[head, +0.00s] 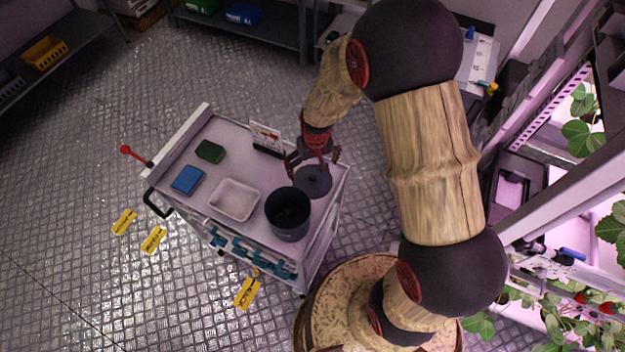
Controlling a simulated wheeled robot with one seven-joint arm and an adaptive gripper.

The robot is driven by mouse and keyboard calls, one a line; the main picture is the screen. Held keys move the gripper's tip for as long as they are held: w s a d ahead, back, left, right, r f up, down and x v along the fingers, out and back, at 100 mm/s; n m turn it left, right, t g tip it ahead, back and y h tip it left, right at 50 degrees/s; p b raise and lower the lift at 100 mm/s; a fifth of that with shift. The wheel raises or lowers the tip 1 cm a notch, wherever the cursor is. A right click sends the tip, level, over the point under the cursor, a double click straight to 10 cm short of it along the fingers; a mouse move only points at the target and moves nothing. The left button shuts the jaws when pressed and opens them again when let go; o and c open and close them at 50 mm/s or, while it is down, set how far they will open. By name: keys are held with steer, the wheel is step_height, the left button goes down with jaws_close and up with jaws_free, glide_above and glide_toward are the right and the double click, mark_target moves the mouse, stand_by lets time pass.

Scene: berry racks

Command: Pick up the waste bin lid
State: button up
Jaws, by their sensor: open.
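The waste bin lid (316,184) is a dark grey round disc lying on the cart top, near its right edge. The waste bin (288,222), a dark open cylinder, stands upright just in front of it to the left. My gripper (314,164) is open above the lid, its fingers spread on both sides and pointing down. The gripper hides the far part of the lid. I cannot tell whether the fingers touch it.
The cart (200,132) also bears a white tray (234,200), a blue block (187,180), a green block (210,151) and a small sign (266,138). Plant racks stand at right.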

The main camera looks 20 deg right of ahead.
mark_target(313, 178)
step_height(313, 178, down, 7)
steer(key=shift+w+b, duration=0.1)
steer(key=shift+b, duration=0.5)
steer(key=shift+c, duration=0.7)
steer(key=shift+r, duration=0.1)
steer(key=c, duration=1.1)
steer(key=shift+s, duration=0.2)
steer(key=c, duration=0.6)
steer(key=shift+c, duration=0.8)
